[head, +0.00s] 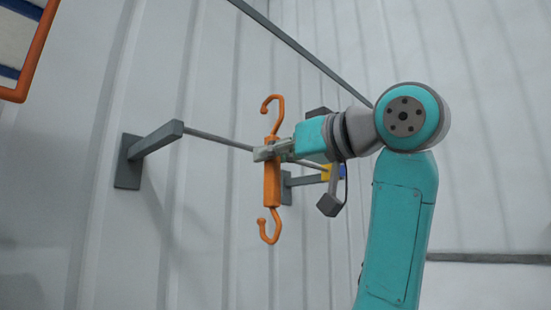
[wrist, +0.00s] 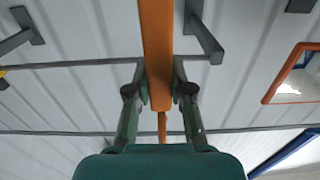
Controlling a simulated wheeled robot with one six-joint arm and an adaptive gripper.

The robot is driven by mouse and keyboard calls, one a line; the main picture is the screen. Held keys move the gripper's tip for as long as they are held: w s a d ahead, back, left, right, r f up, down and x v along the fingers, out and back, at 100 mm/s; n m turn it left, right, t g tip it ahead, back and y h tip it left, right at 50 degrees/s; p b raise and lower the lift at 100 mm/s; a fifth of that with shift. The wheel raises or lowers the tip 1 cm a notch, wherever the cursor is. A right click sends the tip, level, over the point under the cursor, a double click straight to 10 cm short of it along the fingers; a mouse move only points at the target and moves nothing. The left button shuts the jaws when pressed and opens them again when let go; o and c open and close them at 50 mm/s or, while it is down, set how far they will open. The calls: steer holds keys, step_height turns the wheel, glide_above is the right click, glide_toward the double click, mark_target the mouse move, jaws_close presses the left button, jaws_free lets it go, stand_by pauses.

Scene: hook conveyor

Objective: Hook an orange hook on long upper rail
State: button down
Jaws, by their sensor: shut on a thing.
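My gripper (head: 268,152) is shut on the orange hook (head: 271,187), gripping its straight body near the upper end. The hook hangs upright, with one curl at the top and one at the bottom. The long upper rail (head: 300,47) slopes down to the right above it, and in the picture the top curl lies below this rail, apart from it. In the wrist view the hook (wrist: 156,45) runs between the two fingers (wrist: 160,95). A rail that seems to be the upper one (wrist: 60,132) crosses low there, partly hidden by my gripper.
A lower grey rail (head: 215,138) on a wall bracket (head: 155,140) passes behind the hook and gripper. An orange-edged frame (head: 35,55) is at upper left. The ribbed wall stands behind.

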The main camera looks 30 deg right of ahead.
mark_target(267, 176)
steer(key=f+x, duration=0.3)
steer(key=x, duration=1.1)
steer(key=shift+w+f, duration=0.2)
steer(key=shift+w, duration=0.15)
stand_by(0.9)
steer(key=shift+a+f, duration=0.1)
steer(key=shift+a, duration=0.05)
stand_by(0.4)
steer(key=c, duration=1)
jaws_free()
steer(key=shift+o, duration=0.2)
steer(key=v, duration=1.2)
